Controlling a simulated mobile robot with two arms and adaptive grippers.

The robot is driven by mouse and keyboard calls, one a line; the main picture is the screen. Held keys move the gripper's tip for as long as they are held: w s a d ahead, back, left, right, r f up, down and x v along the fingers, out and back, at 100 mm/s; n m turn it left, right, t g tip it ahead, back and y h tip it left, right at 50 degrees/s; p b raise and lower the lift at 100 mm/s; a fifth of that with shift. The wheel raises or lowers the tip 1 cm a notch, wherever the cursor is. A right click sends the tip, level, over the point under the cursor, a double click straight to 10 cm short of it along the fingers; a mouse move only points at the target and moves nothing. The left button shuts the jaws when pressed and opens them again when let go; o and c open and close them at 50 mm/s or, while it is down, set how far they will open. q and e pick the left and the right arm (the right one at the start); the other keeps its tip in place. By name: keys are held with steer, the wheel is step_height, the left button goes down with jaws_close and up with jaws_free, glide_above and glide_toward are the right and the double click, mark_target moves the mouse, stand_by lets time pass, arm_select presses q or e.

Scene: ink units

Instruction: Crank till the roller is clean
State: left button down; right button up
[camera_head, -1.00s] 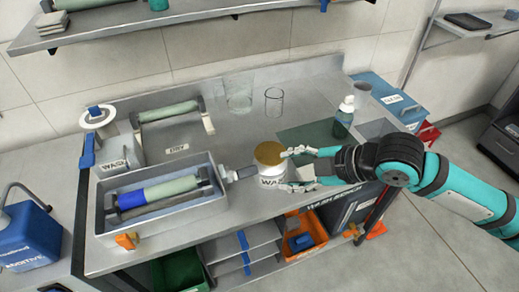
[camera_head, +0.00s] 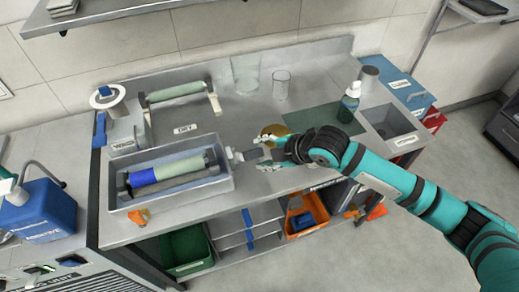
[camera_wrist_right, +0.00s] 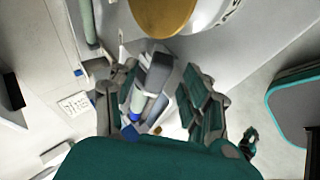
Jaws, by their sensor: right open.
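The roller (camera_head: 165,172), part blue and part pale green, lies in a grey tray (camera_head: 226,184) on the bench. A grey crank (camera_head: 245,155) sticks out of the tray's right side. My right gripper (camera_head: 268,154) is open at the crank's outer end, beside a jar with a golden top (camera_head: 275,131). In the right wrist view the crank (camera_wrist_right: 153,82) shows between the open fingers of the gripper (camera_wrist_right: 160,108); I cannot tell whether they touch it. The jar's golden top (camera_wrist_right: 162,12) is at the upper edge there. My left gripper is not in view.
A second pale roller (camera_head: 176,92) rests on a stand behind the tray, near a DRY label (camera_head: 186,129). A sink (camera_head: 390,120) is at right. An orange clip (camera_head: 138,216) sits at the tray's front.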

steer(key=shift+x, duration=1.25)
jaws_close()
